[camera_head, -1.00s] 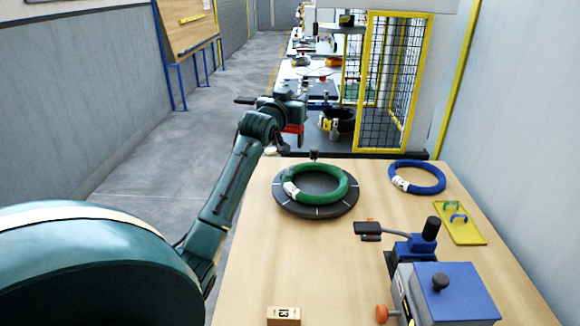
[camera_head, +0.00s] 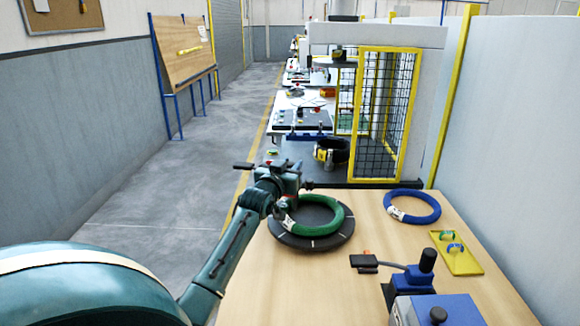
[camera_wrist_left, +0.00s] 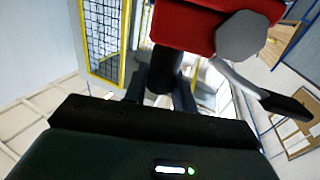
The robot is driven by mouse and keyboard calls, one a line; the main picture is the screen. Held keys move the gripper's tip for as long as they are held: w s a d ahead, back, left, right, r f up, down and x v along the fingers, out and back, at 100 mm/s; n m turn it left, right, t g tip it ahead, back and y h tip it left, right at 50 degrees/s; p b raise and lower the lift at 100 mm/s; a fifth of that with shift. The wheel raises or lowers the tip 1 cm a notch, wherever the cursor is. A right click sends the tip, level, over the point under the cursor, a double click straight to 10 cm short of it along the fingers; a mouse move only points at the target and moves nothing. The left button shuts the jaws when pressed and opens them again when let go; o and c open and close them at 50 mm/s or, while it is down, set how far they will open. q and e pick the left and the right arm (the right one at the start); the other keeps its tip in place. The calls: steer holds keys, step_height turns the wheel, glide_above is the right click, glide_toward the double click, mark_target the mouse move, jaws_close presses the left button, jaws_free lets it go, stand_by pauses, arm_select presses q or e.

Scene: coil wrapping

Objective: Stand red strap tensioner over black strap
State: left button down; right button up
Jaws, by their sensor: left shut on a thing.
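My left gripper (camera_head: 280,182) is held up at the far left edge of the wooden table, beside the green coil. It is shut on the red strap tensioner (camera_wrist_left: 200,25), gripping its dark round bar (camera_wrist_left: 163,80) between the fingers in the left wrist view. The tensioner has a grey hexagonal knob (camera_wrist_left: 242,36) and a lever with a black end (camera_wrist_left: 285,104). In the head view, it is mostly hidden by the gripper. A black ring-shaped item with yellow parts (camera_head: 325,154) stands on a dark surface beyond; I cannot tell whether it carries the black strap. My right gripper is not in view.
The green coil (camera_head: 330,222) lies on a dark turntable (camera_head: 318,243). A blue coil (camera_head: 413,217), a yellow tray (camera_head: 463,265) and a blue-grey device (camera_head: 410,280) occupy the table's right side. A yellow-framed mesh guard (camera_head: 383,125) stands behind.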

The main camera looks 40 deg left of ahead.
arm_select(q)
steer(key=shift+f, duration=0.45)
steer(key=c, duration=1.1)
jaws_free()
steer(key=shift+f, duration=0.1)
steer(key=shift+c, duration=0.2)
steer(key=shift+r, duration=0.2)
steer(key=v, duration=1.2)
steer(key=shift+r+b, duration=0.4)
steer(key=shift+d, duration=0.1)
